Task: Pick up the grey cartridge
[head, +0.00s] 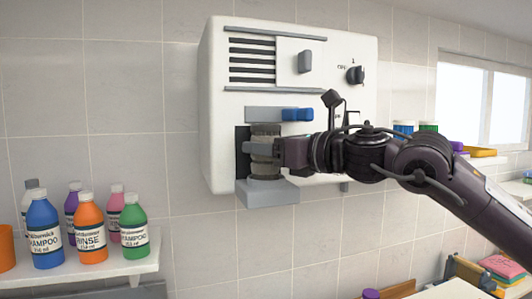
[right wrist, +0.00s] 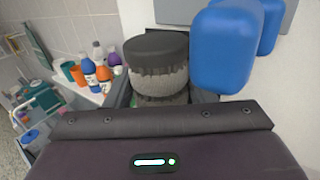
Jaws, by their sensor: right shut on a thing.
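The grey cartridge (head: 265,133) is an upright cylinder with a darker cap, in the dark recess at the lower left of a white wall unit (head: 220,75). My right gripper (head: 262,150) reaches in from the right and is shut on the cartridge at mid-height. A grey ledge (head: 268,192) is directly under the cartridge. In the right wrist view the cartridge (right wrist: 158,70) shows its dark cap and grey ribbed body, its lower part hidden by my gripper. My left gripper is in neither view.
A blue handle (head: 298,115) sticks out just above and right of the cartridge. The unit also has a grey slider (head: 305,62) and a dark knob (head: 355,75). Several coloured bottles stand on a shelf (head: 120,266) at the lower left. Open wall lies between.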

